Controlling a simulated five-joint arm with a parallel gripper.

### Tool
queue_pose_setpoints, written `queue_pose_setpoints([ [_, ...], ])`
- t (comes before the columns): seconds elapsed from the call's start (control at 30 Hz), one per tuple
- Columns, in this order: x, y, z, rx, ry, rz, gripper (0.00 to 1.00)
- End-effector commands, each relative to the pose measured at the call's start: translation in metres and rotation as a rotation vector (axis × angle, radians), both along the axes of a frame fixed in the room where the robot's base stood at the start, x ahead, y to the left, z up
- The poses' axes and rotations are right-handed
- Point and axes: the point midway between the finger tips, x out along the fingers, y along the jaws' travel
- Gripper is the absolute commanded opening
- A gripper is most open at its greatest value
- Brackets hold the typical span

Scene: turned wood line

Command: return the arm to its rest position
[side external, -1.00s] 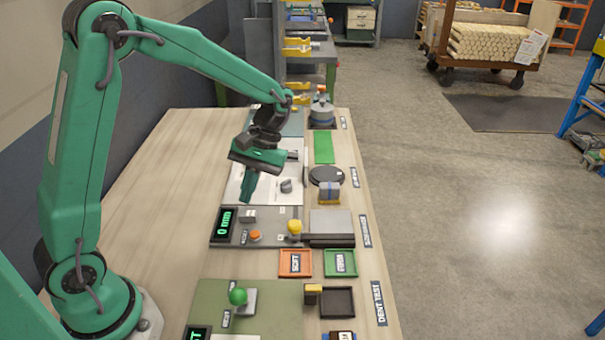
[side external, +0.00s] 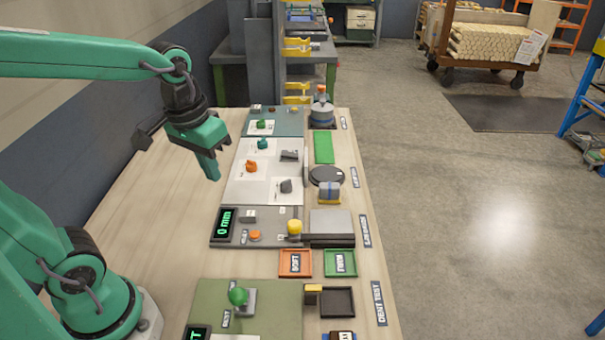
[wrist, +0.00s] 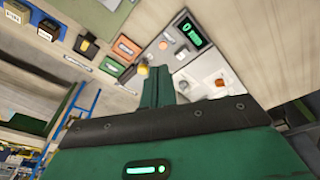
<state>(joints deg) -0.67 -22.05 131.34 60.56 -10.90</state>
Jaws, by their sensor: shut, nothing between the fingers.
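My gripper (side external: 209,168) hangs above the left part of the wooden table (side external: 150,215) in the side view, beside the white panel (side external: 236,187). Its fingers are shut with nothing between them and point downward. In the wrist view the closed fingers (wrist: 161,84) show in the middle, with the grey panel and its green readout beyond them. My arm reaches in from the left at the top, folded back toward its base.
The grey panel carries a "0 mm" readout (side external: 226,225) and a yellow knob (side external: 294,227). An orange tray (side external: 284,271) and a green tray (side external: 352,270) lie in front of it. A green ball (side external: 238,296) stands at the front. The table's left side is clear.

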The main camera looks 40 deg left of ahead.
Motion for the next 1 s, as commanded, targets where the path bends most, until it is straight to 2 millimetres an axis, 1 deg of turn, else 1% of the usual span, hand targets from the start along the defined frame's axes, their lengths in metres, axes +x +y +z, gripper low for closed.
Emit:
queue_pose_setpoints([
  [0.03,-0.006,-0.001,0.003,0.003,-0.035,-0.02,0.0],
  [0.2,-0.021,-0.002,0.01,0.022,-0.146,-0.089,0.0],
  [0.43,-0.036,-0.003,0.015,0.051,-0.267,-0.163,0.0],
  [0.6,-0.041,-0.003,0.016,0.063,-0.309,-0.188,0.0],
  [1.0,-0.041,-0.003,0.016,0.065,-0.314,-0.194,0.0],
])
